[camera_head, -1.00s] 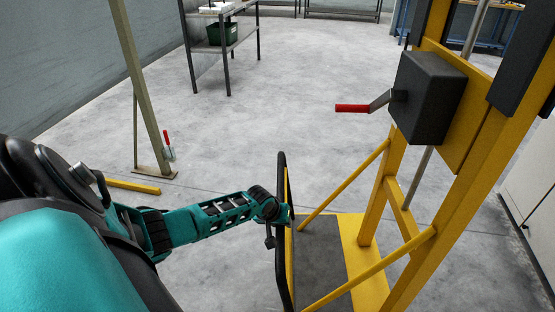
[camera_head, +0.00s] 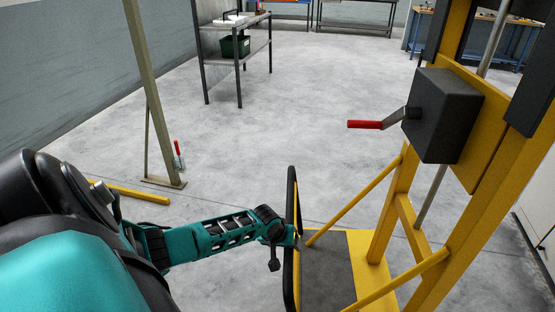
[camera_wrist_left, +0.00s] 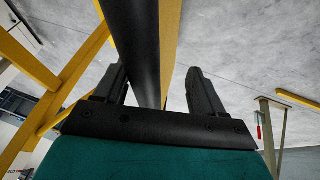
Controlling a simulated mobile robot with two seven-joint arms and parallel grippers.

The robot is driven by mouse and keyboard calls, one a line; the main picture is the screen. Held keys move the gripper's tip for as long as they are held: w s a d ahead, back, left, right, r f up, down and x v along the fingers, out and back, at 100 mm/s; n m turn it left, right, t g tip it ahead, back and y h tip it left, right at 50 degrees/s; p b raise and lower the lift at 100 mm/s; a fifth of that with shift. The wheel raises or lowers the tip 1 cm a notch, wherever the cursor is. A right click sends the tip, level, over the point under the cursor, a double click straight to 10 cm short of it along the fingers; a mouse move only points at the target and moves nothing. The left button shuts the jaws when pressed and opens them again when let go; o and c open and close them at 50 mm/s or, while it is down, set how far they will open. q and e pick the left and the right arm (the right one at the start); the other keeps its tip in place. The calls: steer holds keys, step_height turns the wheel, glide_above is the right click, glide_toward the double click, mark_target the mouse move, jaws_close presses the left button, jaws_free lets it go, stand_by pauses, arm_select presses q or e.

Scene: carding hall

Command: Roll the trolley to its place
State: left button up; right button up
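The trolley is a tall yellow frame with a dark deck (camera_head: 326,268) edged in yellow, at the right of the head view. A grey-black box (camera_head: 446,115) with a red-handled crank (camera_head: 366,125) is fixed on its mast. Its upright black push handle (camera_head: 291,205) stands at the deck's left end. My left gripper (camera_head: 289,237) is at this handle. In the left wrist view the black bar (camera_wrist_left: 138,45) runs between the two fingers (camera_wrist_left: 157,78), with a visible gap to the right finger, so the gripper looks open around it. My right gripper is out of view.
A beige post (camera_head: 151,90) with a red-handled clamp (camera_head: 178,154) stands left, beside a yellow bar (camera_head: 140,194) on the floor. A metal table (camera_head: 236,52) with a green bin stands behind. Blue-legged benches are at the back right. The middle floor is clear.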

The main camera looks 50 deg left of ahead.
arm_select(q)
steer(key=v, duration=1.1)
steer(key=shift+s+r, duration=0.15)
steer(key=shift+s, duration=0.05)
steer(key=s+d+m+g+h, duration=0.1)
steer(key=s+d+m, duration=0.5)
steer(key=d, duration=0.7)
steer(key=s+d+r+m, duration=0.3)
steer(key=s+d+r, duration=0.4)
steer(key=s, duration=0.4)
steer(key=w+d+f+t+h, duration=0.1)
steer(key=w+d+f+t, duration=0.1)
steer(key=w+f+t, duration=0.4)
steer(key=shift+w+d+f+t+h, duration=0.15)
steer(key=shift+w+f+t+h, duration=0.2)
steer(key=shift+w+f, duration=0.8)
steer(key=shift+s+f, duration=0.3)
steer(key=shift+s, duration=0.05)
